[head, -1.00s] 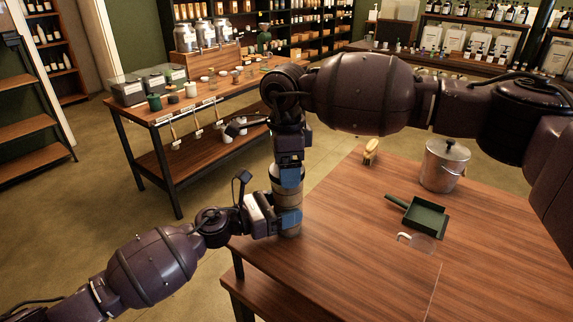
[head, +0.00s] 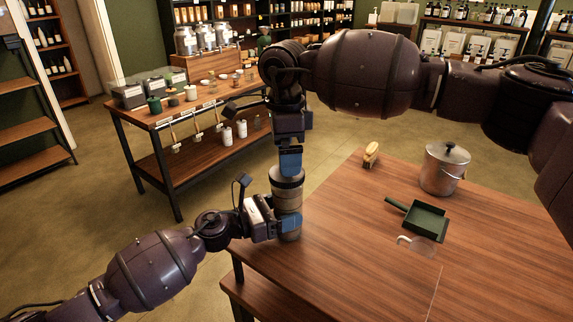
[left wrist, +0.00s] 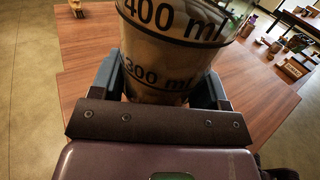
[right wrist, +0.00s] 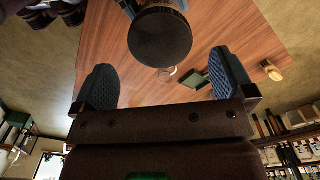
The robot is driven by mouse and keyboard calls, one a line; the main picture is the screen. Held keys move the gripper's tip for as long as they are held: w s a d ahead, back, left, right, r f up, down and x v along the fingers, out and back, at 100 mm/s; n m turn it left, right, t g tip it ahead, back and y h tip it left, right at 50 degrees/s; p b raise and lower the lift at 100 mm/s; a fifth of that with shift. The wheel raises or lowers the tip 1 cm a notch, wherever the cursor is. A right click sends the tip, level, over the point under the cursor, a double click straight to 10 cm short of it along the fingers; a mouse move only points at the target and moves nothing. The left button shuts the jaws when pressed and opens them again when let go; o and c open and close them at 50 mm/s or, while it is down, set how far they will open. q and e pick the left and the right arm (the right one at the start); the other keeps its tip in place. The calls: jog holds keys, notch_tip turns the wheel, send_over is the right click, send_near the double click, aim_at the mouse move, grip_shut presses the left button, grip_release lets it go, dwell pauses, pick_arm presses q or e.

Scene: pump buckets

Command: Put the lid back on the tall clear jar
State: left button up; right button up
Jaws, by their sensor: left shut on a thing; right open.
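The tall clear jar (head: 288,200) stands upright at the near left corner of the wooden table. Its contents look brown, and the left wrist view shows its 300 and 400 ml marks (left wrist: 155,50). My left gripper (head: 289,222) is shut around the jar's lower part. The dark round lid (head: 287,174) sits on top of the jar; in the right wrist view it is a dark disc (right wrist: 160,37) covering the mouth. I cannot tell whether it is fully seated. My right gripper (head: 290,161) is open and empty just above the lid, pointing down.
On the table (head: 350,270) are a metal pot with a lid (head: 443,172), a green dustpan (head: 425,220), a brush (head: 371,154) and a small clear item with a pale handle (head: 404,239). The table front is clear. A shelved side table (head: 165,113) stands behind.

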pick_arm(q)
jog(key=shift+f, duration=0.1)
pick_arm(e)
notch_tip(320, 180, up, 8)
jog(key=shift+f, duration=0.2)
jog(key=shift+a, duration=0.1)
pick_arm(q)
jog(key=o, duration=1.8)
jog(key=b+v, duration=0.1)
jog(key=v, duration=0.9)
jog(key=shift+s+a, duration=0.15)
jog(key=shift+a, duration=0.25)
pick_arm(e)
jog(key=shift+w+f, duration=0.15)
jog(key=shift+f, duration=0.75)
